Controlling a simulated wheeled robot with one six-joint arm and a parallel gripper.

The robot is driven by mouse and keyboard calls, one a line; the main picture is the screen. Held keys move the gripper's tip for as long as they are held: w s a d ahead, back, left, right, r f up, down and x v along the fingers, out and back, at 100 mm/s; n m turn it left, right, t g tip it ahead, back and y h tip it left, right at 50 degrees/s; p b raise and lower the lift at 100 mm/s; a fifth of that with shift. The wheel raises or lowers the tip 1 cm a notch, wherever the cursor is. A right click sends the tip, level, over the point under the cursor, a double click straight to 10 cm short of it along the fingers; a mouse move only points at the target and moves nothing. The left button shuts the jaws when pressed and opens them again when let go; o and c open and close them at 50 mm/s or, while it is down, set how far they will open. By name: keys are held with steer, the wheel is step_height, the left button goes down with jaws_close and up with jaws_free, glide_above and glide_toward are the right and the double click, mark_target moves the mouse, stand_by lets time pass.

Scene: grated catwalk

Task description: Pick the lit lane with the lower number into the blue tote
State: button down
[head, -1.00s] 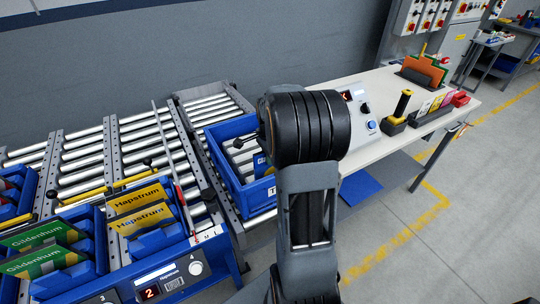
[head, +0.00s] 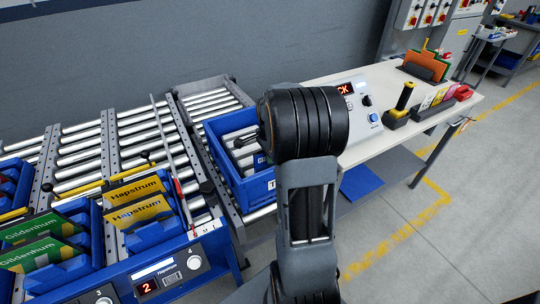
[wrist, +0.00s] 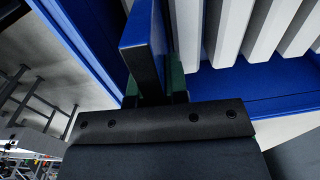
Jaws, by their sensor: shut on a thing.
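My gripper (wrist: 165,95) is shut on a blue box (wrist: 140,25) with a dark edge. In the wrist view the box is beside the blue tote's side wall (wrist: 75,40), over its pale ribbed inside. Lane 3 holds green Gildenhum boxes (head: 35,250).
The tote stands on a roller conveyor (head: 213,103) beside the lanes. Floor is open at the right.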

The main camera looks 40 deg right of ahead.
steer(key=c, duration=1.1)
jaws_free()
steer(key=shift+o, duration=0.7)
steer(key=o, duration=0.3)
steer(key=shift+r, duration=0.1)
steer(key=shift+r+p, duration=3.15)
steer(key=shift+r, duration=0.8)
